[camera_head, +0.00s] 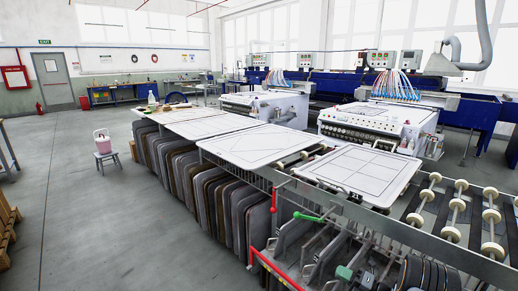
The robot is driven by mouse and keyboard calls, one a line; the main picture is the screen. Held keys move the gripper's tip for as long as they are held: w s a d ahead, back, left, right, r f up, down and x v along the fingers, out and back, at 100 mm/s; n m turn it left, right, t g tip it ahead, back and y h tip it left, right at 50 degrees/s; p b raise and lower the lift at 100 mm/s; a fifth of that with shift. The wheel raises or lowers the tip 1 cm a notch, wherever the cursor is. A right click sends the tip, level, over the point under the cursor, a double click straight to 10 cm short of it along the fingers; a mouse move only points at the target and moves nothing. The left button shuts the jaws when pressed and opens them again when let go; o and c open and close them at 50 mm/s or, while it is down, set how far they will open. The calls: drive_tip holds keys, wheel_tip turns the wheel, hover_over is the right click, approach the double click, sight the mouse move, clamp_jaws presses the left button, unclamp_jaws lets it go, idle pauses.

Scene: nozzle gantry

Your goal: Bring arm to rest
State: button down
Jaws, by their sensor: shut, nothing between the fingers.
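My gripper and arm do not show in the head camera view. The view looks over a long metal rack (330,200) with white flat panels lying on its top. One panel (358,168) lies nearest at the right, and another (258,144) lies to its left and further back. A red handle (274,196) and a green handle (307,217) stand out at the rack's near side.
Many upright panels (215,190) fill the rack below. White rollers (474,222) are at the right. Two white machines with hoses (372,118) stand behind. A small stool (106,157) with a pink bucket (102,140) stands at the left. The grey floor (100,220) there is clear.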

drive_tip(key=s+a+f+n+g, duration=0.4)
drive_tip(key=s+n+g, duration=0.2)
drive_tip(key=n, duration=0.2)
drive_tip(key=s+a+r+n+g+h+p, duration=0.3)
drive_tip(key=s+r+n+g+h, duration=0.3)
drive_tip(key=n, duration=0.6)
drive_tip(key=s+a+r+n+t+h+p, duration=0.1)
drive_tip(key=s+a+r+n+h+p, duration=0.1)
drive_tip(key=r+n, duration=0.4)
drive_tip(key=s+a+r+n+t+h+p, duration=0.1)
drive_tip(key=s+r+n+h+p, duration=0.3)
drive_tip(key=r, duration=0.9)
drive_tip(key=s+a+r+n+t+h+p, duration=0.2)
drive_tip(key=s+r+n, duration=0.4)
drive_tip(key=r+n, duration=0.4)
drive_tip(key=shift+s+a+r+h+p, duration=0.25)
drive_tip(key=shift+s+a+h+p, duration=0.05)
drive_tip(key=shift+h+p, duration=0.6)
